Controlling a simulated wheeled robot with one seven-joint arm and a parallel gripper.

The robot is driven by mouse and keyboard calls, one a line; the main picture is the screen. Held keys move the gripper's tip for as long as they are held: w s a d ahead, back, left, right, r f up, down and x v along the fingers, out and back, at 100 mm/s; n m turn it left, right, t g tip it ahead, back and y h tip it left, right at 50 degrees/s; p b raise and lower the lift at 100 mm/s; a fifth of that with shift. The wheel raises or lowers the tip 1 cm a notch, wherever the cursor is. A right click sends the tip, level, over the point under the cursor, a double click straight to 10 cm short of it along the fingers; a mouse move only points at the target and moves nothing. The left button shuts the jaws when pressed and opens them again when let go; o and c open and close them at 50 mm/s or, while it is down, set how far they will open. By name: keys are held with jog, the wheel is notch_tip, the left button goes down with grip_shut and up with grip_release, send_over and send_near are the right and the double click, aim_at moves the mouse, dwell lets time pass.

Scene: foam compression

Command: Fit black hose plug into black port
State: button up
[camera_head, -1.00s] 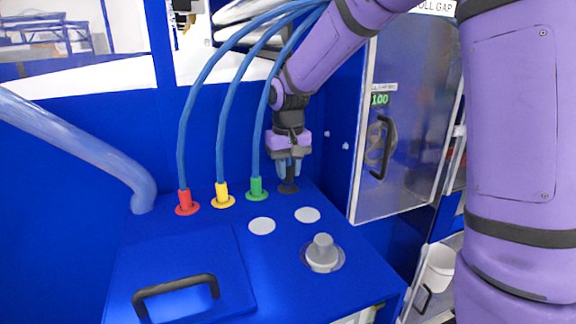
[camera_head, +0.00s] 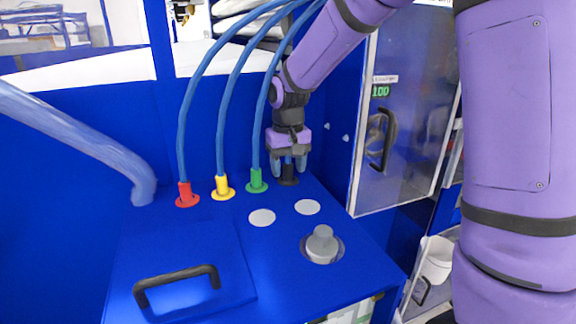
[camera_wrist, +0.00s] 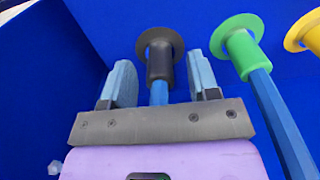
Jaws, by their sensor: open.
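The black hose plug (camera_head: 289,171) stands upright at the black port (camera_head: 288,182) at the back right of the blue top, right of the green plug. In the wrist view the plug (camera_wrist: 160,62) meets the round black port flange (camera_wrist: 174,40), with no visible gap. A short length of blue hose (camera_wrist: 159,92) runs from the plug toward my gripper. My gripper (camera_head: 289,167) is open above the port, with one blue-grey finger on each side of the plug. The wrist view shows gaps between both fingers and the plug.
Green (camera_head: 257,181), yellow (camera_head: 223,186) and red (camera_head: 186,193) plugs with tall blue hoses stand in a row to the left. A grey knob (camera_head: 321,243) and a black-handled lid (camera_head: 177,284) lie nearer. A cabinet door (camera_head: 400,130) stands at the right.

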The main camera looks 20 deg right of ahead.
aim_at(290, 164)
notch_tip(290, 164, up, 10)
jog(key=shift+f, duration=0.1)
jog(key=shift+r, duration=0.5)
jog(key=s+d+r+t, duration=0.1)
jog(key=s+d+t, duration=0.1)
jog(key=s, duration=1.2)
jog(key=s+d+r+t, duration=0.1)
jog(key=s+d+t, duration=0.2)
jog(key=s, duration=1.1)
jog(key=shift+d+r, duration=0.2)
jog(key=shift+d, duration=0.75)
